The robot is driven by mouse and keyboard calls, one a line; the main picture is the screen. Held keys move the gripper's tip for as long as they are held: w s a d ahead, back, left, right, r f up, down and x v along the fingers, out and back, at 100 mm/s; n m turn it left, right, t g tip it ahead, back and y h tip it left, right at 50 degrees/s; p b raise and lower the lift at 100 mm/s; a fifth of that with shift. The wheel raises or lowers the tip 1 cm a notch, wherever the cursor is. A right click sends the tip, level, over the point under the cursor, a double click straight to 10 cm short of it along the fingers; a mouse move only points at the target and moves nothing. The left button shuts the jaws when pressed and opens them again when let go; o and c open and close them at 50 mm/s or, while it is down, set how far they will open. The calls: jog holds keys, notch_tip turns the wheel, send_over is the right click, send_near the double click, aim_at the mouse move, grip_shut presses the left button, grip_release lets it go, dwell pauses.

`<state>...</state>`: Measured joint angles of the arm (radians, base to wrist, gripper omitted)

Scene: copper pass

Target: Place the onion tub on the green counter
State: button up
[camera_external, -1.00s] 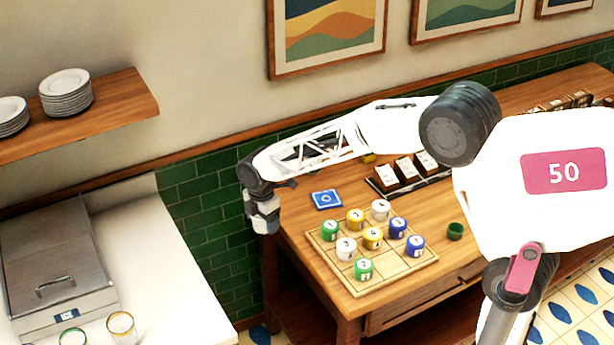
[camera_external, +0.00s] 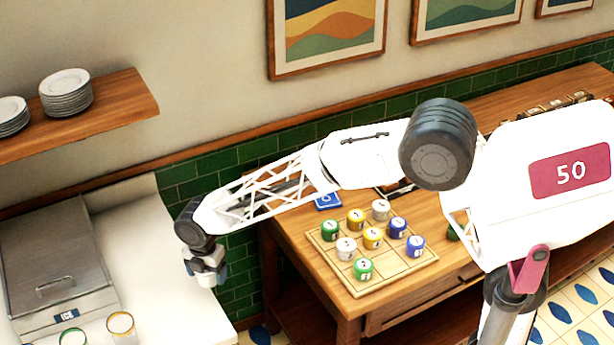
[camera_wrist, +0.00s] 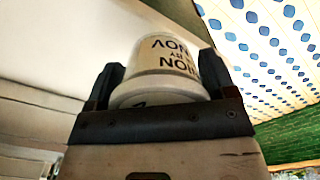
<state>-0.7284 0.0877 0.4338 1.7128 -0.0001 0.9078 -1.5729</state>
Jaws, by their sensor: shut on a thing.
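A white tub (camera_wrist: 165,68) with dark lettering, which appears upside down in the wrist view, sits between the fingers of my gripper (camera_external: 208,274). The fingers are shut on it. The lettering is only partly readable, so I cannot confirm that it says onion. In the external view my gripper hangs at the arm's far end, near the right edge of the white counter (camera_external: 170,268), and the tub is hard to make out there. I see no surface that is clearly a green counter; the green in view is wall tile (camera_external: 236,287).
A wooden table (camera_external: 335,308) holds a tray (camera_external: 388,280) of several small coloured jars and a blue card (camera_external: 328,202). A shelf (camera_external: 120,105) with plates (camera_external: 66,95) hangs above left.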

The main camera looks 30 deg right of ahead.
aim_at(202, 286)
jog(key=shift+s+a+n, duration=0.3)
jog(key=shift+s+a, duration=0.65)
jog(key=shift+a, duration=0.3)
jog(key=w+a, duration=0.3)
jog(key=w, duration=0.1)
jog(key=w+a+f, duration=0.1)
jog(key=w+a, duration=0.2)
jog(key=a, duration=0.1)
jog(key=w+a, duration=0.4)
jog(key=shift+w+f, duration=0.2)
jog(key=shift+w, duration=0.15)
jog(key=shift+d+f, duration=0.1)
jog(key=shift+f, duration=0.05)
jog(key=shift+f, duration=1.65)
jog(key=shift+f, duration=0.15)
jog(key=o, duration=1)
jog(key=shift+c, duration=0.2)
